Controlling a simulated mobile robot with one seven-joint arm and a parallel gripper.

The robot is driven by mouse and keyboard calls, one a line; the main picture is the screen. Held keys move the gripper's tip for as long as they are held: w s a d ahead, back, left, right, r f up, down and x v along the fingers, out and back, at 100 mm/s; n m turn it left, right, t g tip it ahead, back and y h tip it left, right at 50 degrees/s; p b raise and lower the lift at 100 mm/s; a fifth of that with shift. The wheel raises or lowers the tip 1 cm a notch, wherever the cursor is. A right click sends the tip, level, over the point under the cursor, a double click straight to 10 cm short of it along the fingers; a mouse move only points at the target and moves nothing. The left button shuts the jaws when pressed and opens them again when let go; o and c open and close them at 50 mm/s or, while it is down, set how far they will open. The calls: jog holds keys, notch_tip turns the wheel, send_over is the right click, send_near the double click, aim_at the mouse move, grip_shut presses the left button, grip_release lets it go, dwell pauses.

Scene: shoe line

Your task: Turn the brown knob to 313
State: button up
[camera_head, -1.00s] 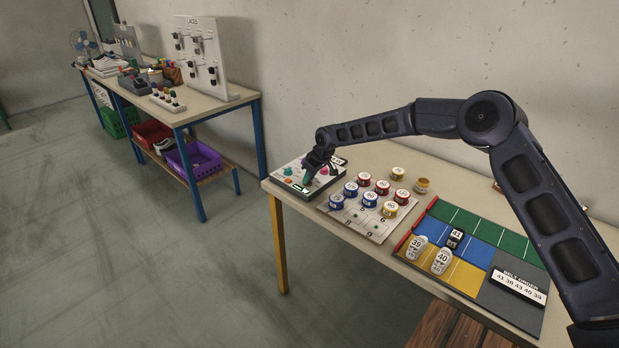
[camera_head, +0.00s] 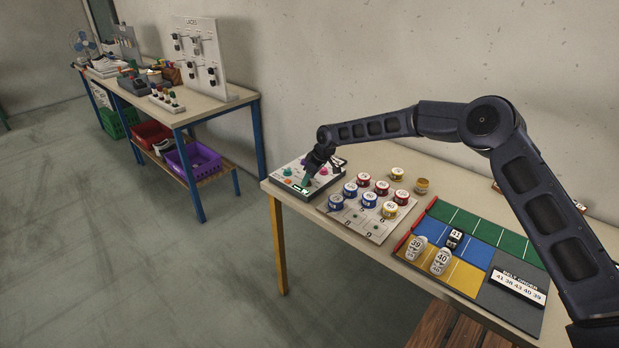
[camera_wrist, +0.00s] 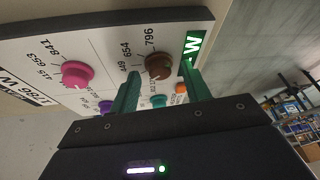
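The brown knob (camera_wrist: 158,66) is on the white face of a control panel (camera_wrist: 112,40) in the wrist view. Printed numbers 796, 654 and 449 show beside it; I cannot see 313. My gripper (camera_wrist: 161,68) is open, with one green finger on each side of the brown knob in the picture. Gaps show between the knob and both fingers. I cannot tell whether the fingertips reach down around it. In the head view my gripper (camera_head: 306,183) is over the panel (camera_head: 286,178) and hides the brown knob.
A pink knob (camera_wrist: 77,74) sits left of the brown one, with purple (camera_wrist: 106,107), teal (camera_wrist: 157,101) and orange (camera_wrist: 181,88) knobs nearer the gripper. Several numbered tins (camera_head: 350,190) stand on a board right of the panel. The floor left of the table is clear.

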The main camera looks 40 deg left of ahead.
jog(key=v, duration=1.1)
dwell(0.6)
